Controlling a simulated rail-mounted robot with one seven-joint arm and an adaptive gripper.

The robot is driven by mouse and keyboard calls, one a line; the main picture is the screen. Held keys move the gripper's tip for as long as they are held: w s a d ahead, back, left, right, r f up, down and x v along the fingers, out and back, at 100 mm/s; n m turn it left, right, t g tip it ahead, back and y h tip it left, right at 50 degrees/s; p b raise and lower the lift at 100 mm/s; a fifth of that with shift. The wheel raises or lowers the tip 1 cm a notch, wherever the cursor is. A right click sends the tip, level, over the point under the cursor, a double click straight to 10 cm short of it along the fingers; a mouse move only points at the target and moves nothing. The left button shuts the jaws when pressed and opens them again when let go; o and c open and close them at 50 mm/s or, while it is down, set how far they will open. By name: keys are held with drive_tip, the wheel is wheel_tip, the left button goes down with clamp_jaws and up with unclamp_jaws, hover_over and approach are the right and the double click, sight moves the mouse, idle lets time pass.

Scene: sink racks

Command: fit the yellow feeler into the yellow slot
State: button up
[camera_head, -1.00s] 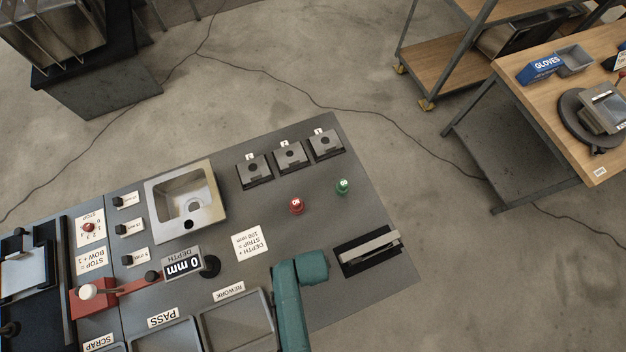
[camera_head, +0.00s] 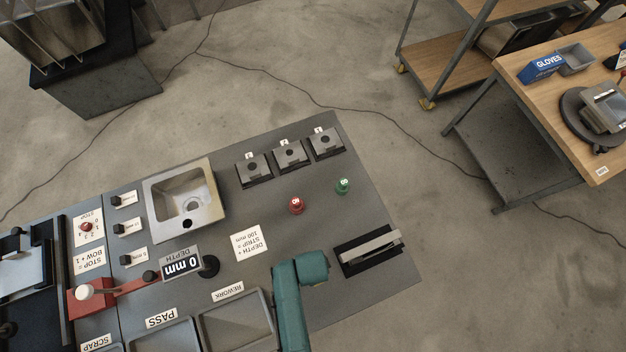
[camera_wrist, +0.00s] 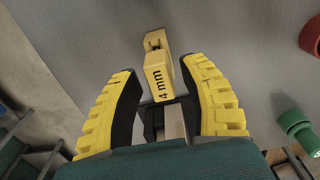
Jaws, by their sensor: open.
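The yellow feeler (camera_wrist: 159,78), a block marked "4 mm" with a smaller notched yellow end, shows in the wrist view. My gripper (camera_wrist: 168,72) is open, its two yellow ribbed fingers on either side of the block with gaps beside it. A pale metal strip and black parts continue from the block toward my palm. In the head view my teal arm covers this spot, so the feeler and fingers are hidden. A pale metal bar (camera_head: 371,250) lies across a black holder at the right of the bench. I cannot make out a yellow slot.
A red knob (camera_head: 296,206) and a green knob (camera_head: 342,187) stand near my arm. Several other fixtures include three grey blocks (camera_head: 290,155), a sink (camera_head: 186,203), a "0 mm" depth display (camera_head: 181,265) and bins. Bare grey bench lies around the knobs.

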wheel_tip(320, 180, up, 12)
idle(0.4)
idle(0.4)
